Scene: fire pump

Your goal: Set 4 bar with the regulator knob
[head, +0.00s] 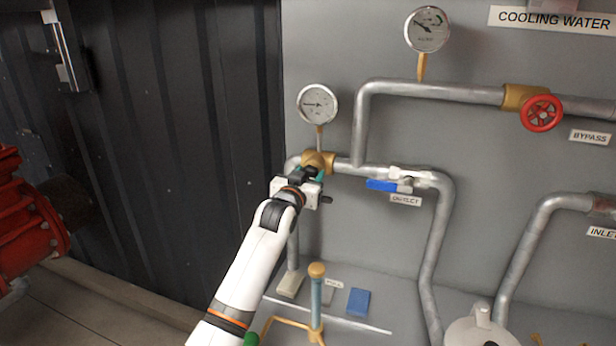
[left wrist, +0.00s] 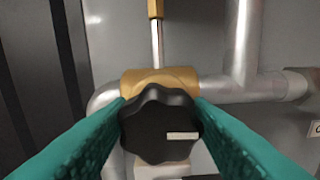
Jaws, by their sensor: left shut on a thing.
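The regulator knob is a black, lobed knob (left wrist: 160,124) with a pale mark at its lower right, in front of a brass body (left wrist: 150,80). In the left wrist view the teal fingers of my left gripper (left wrist: 160,128) lie on both sides of it, shut on it. In the head view my left gripper (head: 312,181) covers most of the knob, below the brass body (head: 318,160). A round white gauge (head: 318,104) stands above that body on a short stem. Its needle is visible, but the numbers are too small to read. My right gripper is not in view.
A second gauge (head: 427,29) sits higher up. A blue-handled valve (head: 383,185) is on the pipe to the right. A red handwheel (head: 541,113) is at the bypass. A post with a tan top (head: 317,270) stands below. Dark corrugated wall (head: 180,110) is at left.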

